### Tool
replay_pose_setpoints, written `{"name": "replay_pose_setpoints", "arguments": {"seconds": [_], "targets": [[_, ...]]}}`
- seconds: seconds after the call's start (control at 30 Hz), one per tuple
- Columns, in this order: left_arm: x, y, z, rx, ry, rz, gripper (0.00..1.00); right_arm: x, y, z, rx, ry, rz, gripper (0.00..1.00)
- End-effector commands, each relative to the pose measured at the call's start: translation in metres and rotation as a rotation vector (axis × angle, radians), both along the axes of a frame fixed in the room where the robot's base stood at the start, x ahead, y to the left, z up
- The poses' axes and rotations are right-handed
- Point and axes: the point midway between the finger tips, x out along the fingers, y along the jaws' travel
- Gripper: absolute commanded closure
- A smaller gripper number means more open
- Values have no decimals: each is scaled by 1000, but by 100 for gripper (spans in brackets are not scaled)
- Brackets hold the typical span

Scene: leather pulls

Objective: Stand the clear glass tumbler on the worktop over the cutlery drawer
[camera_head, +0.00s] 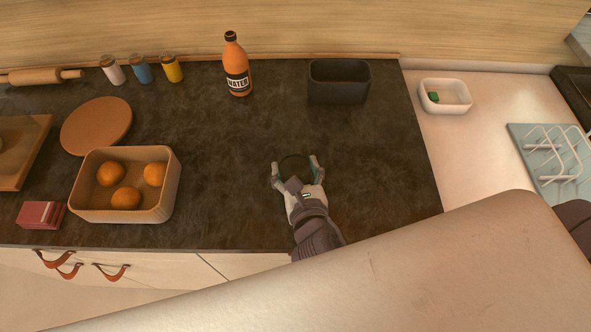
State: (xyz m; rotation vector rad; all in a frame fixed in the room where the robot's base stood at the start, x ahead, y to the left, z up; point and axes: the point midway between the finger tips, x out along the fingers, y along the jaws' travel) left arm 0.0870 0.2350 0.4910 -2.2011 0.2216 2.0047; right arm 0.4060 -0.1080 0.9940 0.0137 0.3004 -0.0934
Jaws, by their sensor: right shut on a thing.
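My right gripper (297,171) is over the dark worktop (230,150), near its front edge. Its fingers are shut around the clear glass tumbler (294,164), which shows only as a dark, see-through round between them. The tumbler looks upright; I cannot tell whether its base touches the worktop. Drawer fronts with brown leather pulls (111,272) show below the worktop at the left; which one is the cutlery drawer cannot be told. My left gripper is not in view.
A box of oranges (165,203) and a red block (41,215) stand left. An orange water bottle (236,70) and a black bin (339,85) stand at the back. A white dish (459,108) and a rack (555,160) are right. The worktop's middle is clear.

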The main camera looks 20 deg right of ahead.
Motion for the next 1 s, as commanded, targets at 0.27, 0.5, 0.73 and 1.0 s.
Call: {"name": "replay_pose_setpoints", "arguments": {"seconds": [0.27, 0.5, 0.73, 1.0], "targets": [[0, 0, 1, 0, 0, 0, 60, 0, 0, -2, 0, -1, 0, 22], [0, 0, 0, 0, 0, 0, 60, 0, 0, -2, 0, -1, 0, 5], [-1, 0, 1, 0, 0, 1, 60, 0, 0, 1, 1, -1, 0, 5], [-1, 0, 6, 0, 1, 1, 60, -41, 4, 12, 0, 5, 1, 5]]}}
